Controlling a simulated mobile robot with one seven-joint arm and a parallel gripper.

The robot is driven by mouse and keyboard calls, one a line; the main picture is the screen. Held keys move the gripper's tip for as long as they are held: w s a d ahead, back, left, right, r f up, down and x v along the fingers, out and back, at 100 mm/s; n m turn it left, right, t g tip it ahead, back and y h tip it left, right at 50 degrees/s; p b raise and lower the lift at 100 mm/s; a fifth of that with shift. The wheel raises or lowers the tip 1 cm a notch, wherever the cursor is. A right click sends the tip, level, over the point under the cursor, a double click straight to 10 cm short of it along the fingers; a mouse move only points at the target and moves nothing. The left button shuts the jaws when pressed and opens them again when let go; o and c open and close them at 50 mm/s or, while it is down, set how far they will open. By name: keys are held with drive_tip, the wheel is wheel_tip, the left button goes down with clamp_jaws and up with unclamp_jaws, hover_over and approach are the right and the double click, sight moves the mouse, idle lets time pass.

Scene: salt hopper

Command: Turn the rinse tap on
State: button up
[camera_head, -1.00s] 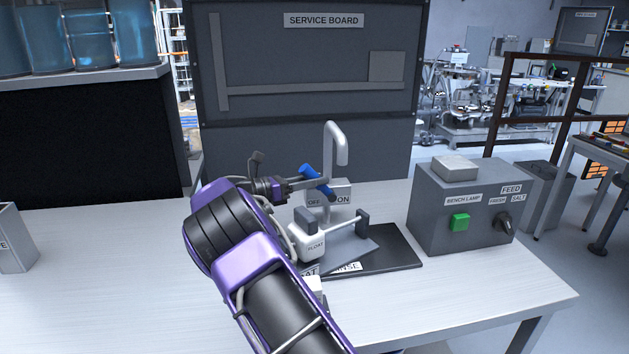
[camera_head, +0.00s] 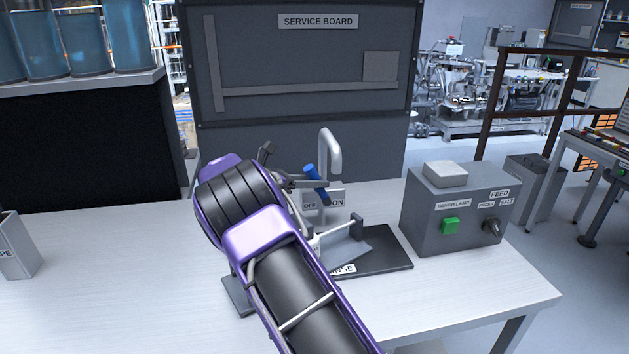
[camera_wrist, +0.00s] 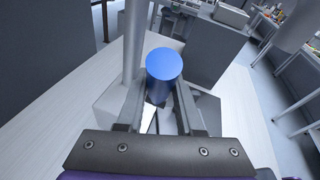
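The rinse tap has a grey curved spout (camera_head: 331,150) and a blue handle (camera_head: 314,180). The handle leans to the left, its upper end towards the OFF side of the OFF/ON plate (camera_head: 337,201). My gripper (camera_head: 303,184) is at the handle from the left. In the wrist view, the blue handle (camera_wrist: 164,66) stands between my two fingers (camera_wrist: 160,92), which appear to be closed on its sides. Their exact contact is partly hidden behind the handle's end. My arm covers part of the tap's lower front.
A grey box (camera_head: 430,225) with a green button (camera_head: 450,226) and a FEED knob (camera_head: 491,227) stands to the right. The service board (camera_head: 310,65) rises behind.

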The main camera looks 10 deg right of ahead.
drive_tip(key=o, duration=0.5)
drive_tip(key=shift+c, duration=0.2)
drive_tip(key=shift+f, duration=0.15)
